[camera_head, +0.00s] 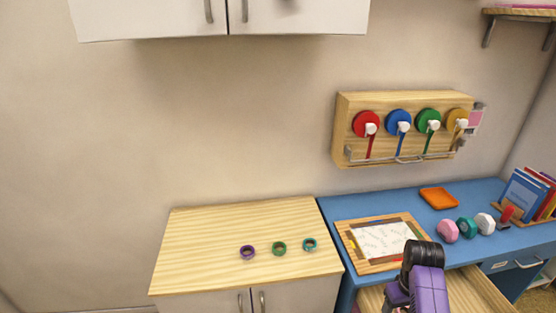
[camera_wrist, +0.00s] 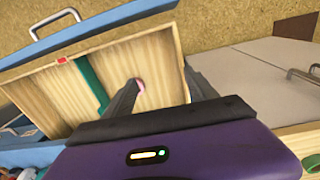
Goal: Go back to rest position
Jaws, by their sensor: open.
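My purple and black gripper (camera_wrist: 162,78) fills the lower part of the wrist view. Its two dark fingers are spread apart with nothing between them, over an open wooden drawer (camera_wrist: 150,60). A teal strip (camera_wrist: 91,82), a small red piece (camera_wrist: 62,60) and a pink piece (camera_wrist: 139,84) show in the drawer. In the head view my arm's end is at the lower right, in front of the blue desk (camera_head: 345,206) and over the pulled-out drawer (camera_head: 478,288); the fingertips are not clear there.
A wooden board with paper (camera_head: 385,240), an orange tray (camera_head: 439,197), pink (camera_head: 447,230), teal (camera_head: 466,227) and white (camera_head: 485,223) pieces and books (camera_head: 525,195) stand on the desk. Three rings (camera_head: 279,248) lie on the wooden cabinet. A rack (camera_head: 405,130) hangs above.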

